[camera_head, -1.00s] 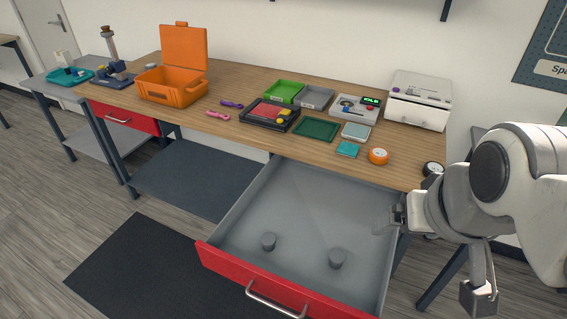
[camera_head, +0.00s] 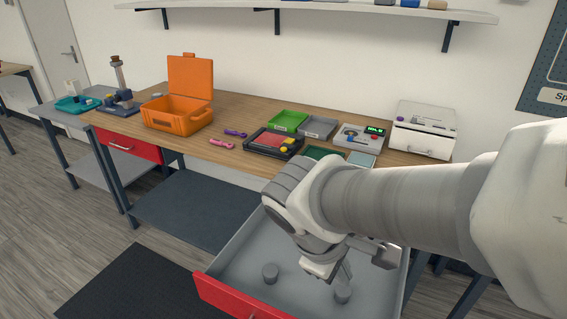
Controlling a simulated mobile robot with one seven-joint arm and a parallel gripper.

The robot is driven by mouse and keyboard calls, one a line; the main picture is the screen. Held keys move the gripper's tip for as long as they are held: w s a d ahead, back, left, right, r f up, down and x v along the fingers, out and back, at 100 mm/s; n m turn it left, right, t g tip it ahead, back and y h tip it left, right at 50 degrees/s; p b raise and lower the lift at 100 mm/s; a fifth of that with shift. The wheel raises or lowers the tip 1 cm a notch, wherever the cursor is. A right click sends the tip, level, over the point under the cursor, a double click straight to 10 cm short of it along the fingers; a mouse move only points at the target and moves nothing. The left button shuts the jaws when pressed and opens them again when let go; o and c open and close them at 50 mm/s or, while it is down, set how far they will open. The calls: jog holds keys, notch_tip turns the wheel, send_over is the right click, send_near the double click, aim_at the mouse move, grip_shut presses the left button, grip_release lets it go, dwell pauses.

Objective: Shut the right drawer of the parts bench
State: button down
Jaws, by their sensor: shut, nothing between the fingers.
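The parts bench (camera_head: 232,152) has a wooden top. Its right drawer (camera_head: 234,260) is pulled far out, with a grey tray and a red front (camera_head: 238,297) cut off by the bottom edge of the picture. Two small grey cylinders stand in it, one at left (camera_head: 270,273) and one at right (camera_head: 343,293). My gripper (camera_head: 345,272) is shut and empty. It appears over the open drawer near the right cylinder; I cannot tell whether it touches anything. My arm hides the drawer's back and right part and some of the bench top.
The left drawer (camera_head: 128,146) looks shut. A wall shelf (camera_head: 340,9) hangs above.

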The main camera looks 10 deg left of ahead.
jog(key=s+a+f+n+t+b, duration=0.2)
jog(key=s+a+f+n+t, duration=0.15)
jog(key=a+f+n, duration=0.75)
jog(key=s+a+f+n+t+b, duration=0.35)
jog(key=a+f+n, duration=0.55)
jog(key=a, duration=0.4)
jog(key=g+b, duration=0.1)
jog(key=b, duration=0.1)
send_near(246, 316)
jog(key=shift+y, duration=0.3)
jog(key=x, duration=0.5)
jog(key=shift+d+f, duration=0.3)
jog(key=shift+w, duration=0.25)
jog(key=shift+w+d, duration=0.1)
